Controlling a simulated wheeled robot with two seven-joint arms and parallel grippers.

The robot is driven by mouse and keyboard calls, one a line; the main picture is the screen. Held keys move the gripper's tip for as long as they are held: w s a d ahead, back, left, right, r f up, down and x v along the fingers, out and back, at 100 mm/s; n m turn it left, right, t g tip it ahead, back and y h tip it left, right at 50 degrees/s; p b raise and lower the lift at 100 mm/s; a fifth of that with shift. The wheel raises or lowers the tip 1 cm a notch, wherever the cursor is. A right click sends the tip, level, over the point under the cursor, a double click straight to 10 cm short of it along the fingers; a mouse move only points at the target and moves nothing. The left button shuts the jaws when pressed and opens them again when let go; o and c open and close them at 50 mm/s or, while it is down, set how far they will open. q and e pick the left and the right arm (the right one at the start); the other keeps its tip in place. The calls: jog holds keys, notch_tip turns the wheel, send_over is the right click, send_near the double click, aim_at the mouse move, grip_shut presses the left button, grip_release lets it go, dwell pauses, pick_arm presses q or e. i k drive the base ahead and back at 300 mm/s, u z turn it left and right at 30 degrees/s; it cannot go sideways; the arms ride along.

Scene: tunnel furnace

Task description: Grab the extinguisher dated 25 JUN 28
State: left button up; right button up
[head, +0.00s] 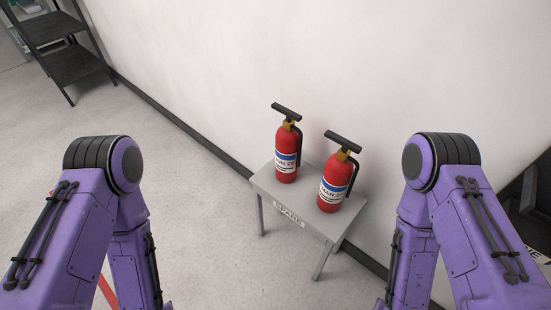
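Two red fire extinguishers with black handles stand upright on a small grey table (262,189) marked SPARE. The left extinguisher (287,143) has a blue and white label whose visible part seems to read "JUN 28"; the day is turned out of sight. The right extinguisher (336,181) has a similar label that seems to read "MAR" and a partly hidden number. Both my purple arms show at the left and right, bent downward. Neither gripper is in view, and nothing touches the extinguishers.
A white wall (330,60) stands right behind the table, with a dark skirting (180,122) along its foot. A black shelf rack (65,50) is at the far left. The grey floor (180,175) left of the table is clear. A dark object (530,205) is at the right edge.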

aim_at(288, 138)
jog(key=u, duration=1.4)
jog(key=i, duration=0.9)
jog(key=z, duration=2.1)
